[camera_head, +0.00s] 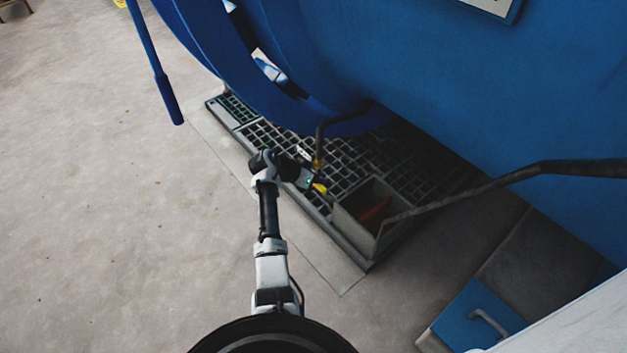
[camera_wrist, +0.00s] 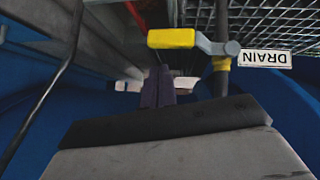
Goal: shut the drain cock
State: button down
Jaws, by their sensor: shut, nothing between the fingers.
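The drain cock has a yellow lever handle (camera_wrist: 171,38) on a grey arm, joined to a brass-coloured body (camera_wrist: 221,64) on a dark pipe (camera_wrist: 222,18). In the wrist view the handle lies crosswise to the pipe. A white DRAIN tag (camera_wrist: 264,58), upside down, is beside it. The head view shows the yellow handle (camera_head: 319,188) below the bent pipe (camera_head: 320,140). My gripper (camera_wrist: 158,72) is shut and empty; its dark fingertips show just below the handle in the wrist view. I cannot tell whether they touch it.
A grey open box (camera_head: 347,220) with something red (camera_head: 375,209) inside stands right of the handle on a floor grating (camera_head: 262,135). The blue autoclave body (camera_head: 420,75) rises behind. A dark bent bar (camera_head: 480,188) crosses at right. Concrete floor on the left is clear.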

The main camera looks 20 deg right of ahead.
jog(key=s+d+r+p+v, duration=0.1)
jog(key=p+v, duration=0.1)
jog(key=v, duration=0.9)
jog(key=shift+s+d+r, duration=0.15)
jog(key=shift+s+r, duration=0.1)
